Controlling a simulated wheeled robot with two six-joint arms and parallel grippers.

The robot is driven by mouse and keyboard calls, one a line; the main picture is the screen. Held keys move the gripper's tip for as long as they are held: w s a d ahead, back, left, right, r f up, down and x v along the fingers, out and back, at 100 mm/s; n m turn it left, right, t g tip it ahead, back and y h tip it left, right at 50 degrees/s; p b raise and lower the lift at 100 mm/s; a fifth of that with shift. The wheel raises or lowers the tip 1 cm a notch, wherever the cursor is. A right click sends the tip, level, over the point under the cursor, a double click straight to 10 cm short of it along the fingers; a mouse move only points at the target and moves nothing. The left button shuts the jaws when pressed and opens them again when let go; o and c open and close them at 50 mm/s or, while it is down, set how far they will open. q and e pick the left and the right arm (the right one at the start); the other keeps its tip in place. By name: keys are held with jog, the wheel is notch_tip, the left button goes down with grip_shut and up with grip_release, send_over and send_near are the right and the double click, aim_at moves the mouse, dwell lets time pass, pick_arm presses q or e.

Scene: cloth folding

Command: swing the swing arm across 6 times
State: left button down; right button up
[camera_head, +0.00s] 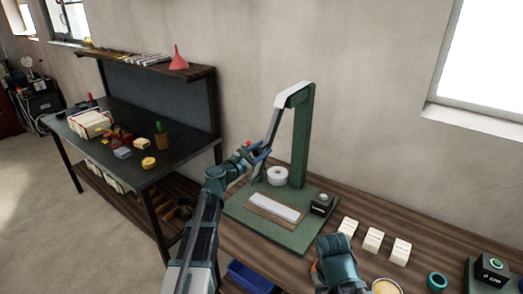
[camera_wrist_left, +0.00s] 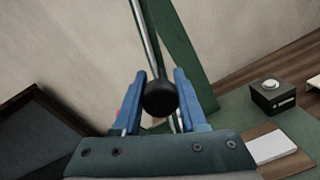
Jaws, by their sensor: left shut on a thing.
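The green stand (camera_head: 301,140) rises from a green base plate (camera_head: 258,232) on the wooden bench. The thin grey swing arm (camera_head: 274,125) hangs from its top, tilted down to the left. My left gripper (camera_head: 260,153) is at the arm's lower end. In the left wrist view, its blue fingers (camera_wrist_left: 160,100) are shut on a black round knob (camera_wrist_left: 160,98), with the rod (camera_wrist_left: 147,30) running up behind it. My right gripper (camera_head: 336,262) is low over the bench's front; its fingertips cannot be made out.
On the base plate are a white roll (camera_head: 278,176), a white block (camera_head: 275,207) on a wooden board, and a black box with a button (camera_head: 322,204). White blocks (camera_head: 373,240) and a teal ring (camera_head: 437,280) lie to the right. A dark workbench (camera_head: 115,165) stands left.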

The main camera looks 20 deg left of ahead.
dwell(0.5)
pick_arm(q)
jog(key=s+d+n, duration=0.3)
jog(key=d+n, duration=0.4)
jog(key=d, duration=0.2)
jog(key=shift+s+d, duration=0.3)
jog(key=shift+d, duration=0.05)
jog(key=shift+r, duration=0.1)
jog(key=shift+c, duration=2.4)
grip_release()
jog(key=shift+d, duration=0.15)
jog(key=shift+b, duration=0.3)
